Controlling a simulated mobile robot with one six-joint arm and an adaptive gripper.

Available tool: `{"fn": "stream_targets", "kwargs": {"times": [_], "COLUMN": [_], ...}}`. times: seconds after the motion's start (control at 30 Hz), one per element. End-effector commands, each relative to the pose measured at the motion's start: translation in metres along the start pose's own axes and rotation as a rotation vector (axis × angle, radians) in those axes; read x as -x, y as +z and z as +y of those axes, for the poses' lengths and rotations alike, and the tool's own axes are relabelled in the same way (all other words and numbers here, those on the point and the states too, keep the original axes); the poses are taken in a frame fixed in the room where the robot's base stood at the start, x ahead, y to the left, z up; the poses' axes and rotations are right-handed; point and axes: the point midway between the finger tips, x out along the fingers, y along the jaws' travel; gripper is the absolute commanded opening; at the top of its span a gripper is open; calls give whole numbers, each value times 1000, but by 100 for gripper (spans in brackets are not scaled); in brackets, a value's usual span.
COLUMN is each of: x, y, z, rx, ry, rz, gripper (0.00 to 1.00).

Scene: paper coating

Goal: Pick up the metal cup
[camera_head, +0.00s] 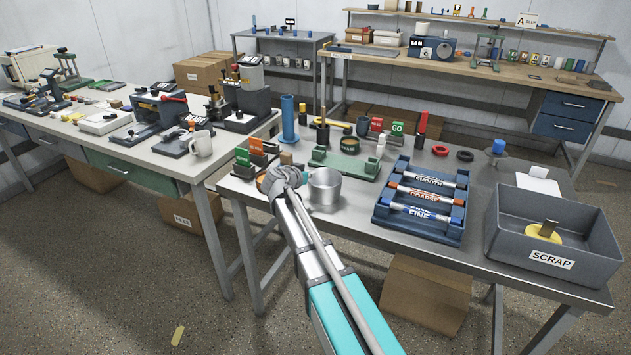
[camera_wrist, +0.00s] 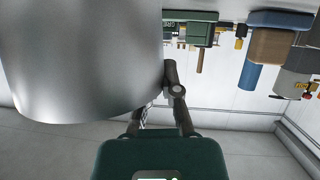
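The metal cup (camera_head: 325,190) is a plain silver cylinder, upright near the front edge of the right-hand workbench. Whether its base touches the bench is not clear. My gripper (camera_head: 298,178) is at its left side, very close to it. In the wrist view the cup (camera_wrist: 80,60) fills the upper left, large and near. One dark finger of my gripper (camera_wrist: 168,92) shows right beside the cup's wall. The other finger is largely hidden behind the cup, so whether the fingers are closed on it cannot be seen.
Behind the cup is a green fixture (camera_head: 345,163). To its right are a blue rack (camera_head: 421,228) of labelled rollers and a grey SCRAP bin (camera_head: 510,235). Small coloured cards (camera_head: 256,147) and a wooden block (camera_head: 286,158) stand close behind my gripper. A blue cylinder (camera_head: 288,118) rises behind them.

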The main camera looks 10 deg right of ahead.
Motion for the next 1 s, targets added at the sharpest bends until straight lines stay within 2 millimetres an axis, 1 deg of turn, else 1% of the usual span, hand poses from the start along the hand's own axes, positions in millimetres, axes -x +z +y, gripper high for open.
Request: {"fn": "stream_targets", "kwargs": {"times": [0.27, 0.57, 1.0], "x": [4, 13, 62], "y": [-9, -32, -65], "z": [1, 2, 37], "rx": [1, 1, 2], "ry": [0, 0, -1], "rz": [0, -1, 0], "gripper": [0, 0, 0]}}
